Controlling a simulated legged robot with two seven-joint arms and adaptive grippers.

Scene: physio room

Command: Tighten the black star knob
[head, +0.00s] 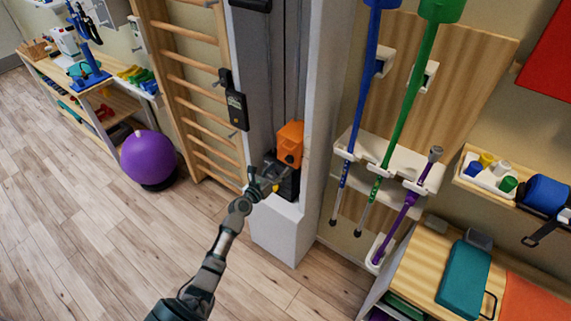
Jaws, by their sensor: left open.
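An orange block (290,138) sits low on the grey upright column in the middle of the head view. A small dark round part (289,159) on its lower front may be the black star knob; its star shape is too small to make out. My left gripper (272,184) is open just below and left of it, in front of black parts under the orange block. I cannot tell whether its fingers touch anything, and they partly cover those black parts. My right gripper is out of view.
Wooden wall bars (190,90) stand left of the column, with a purple ball (148,157) beside them. Right of the column a white rack (397,165) holds blue, green and purple poles. The column's white base (281,228) rises from the wooden floor, clear at left.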

